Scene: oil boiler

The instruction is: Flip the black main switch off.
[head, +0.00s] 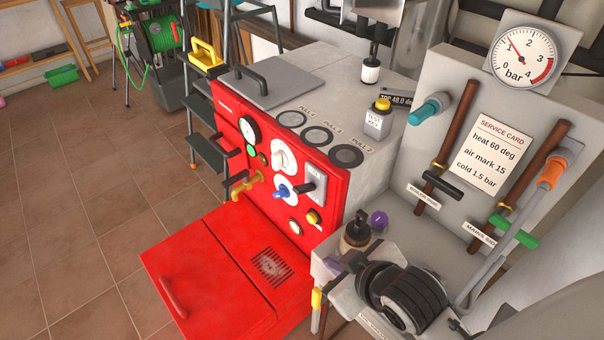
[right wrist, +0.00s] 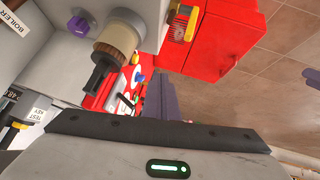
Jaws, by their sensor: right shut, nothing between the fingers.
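The black main switch (head: 306,187) appears to be the black lever on a small grey plate on the red boiler's front panel (head: 330,205). Its lever sticks out from the plate; I cannot tell whether it is on or off. My right gripper (head: 334,263) is shut and empty, to the right of and below the switch in the head view, apart from the panel. Its purple-grey fingers (right wrist: 163,100) also show in the right wrist view, with the red panel and its knobs beyond them to the left. My left gripper is not in view.
A brown cylinder with a black fitting (right wrist: 118,45) and a purple knob (head: 378,219) are close to the right gripper. White knob (head: 284,155), blue knob (head: 282,191) and yellow knob (head: 313,217) surround the switch. The red lower door (head: 215,275) juts forward. Open tiled floor lies left.

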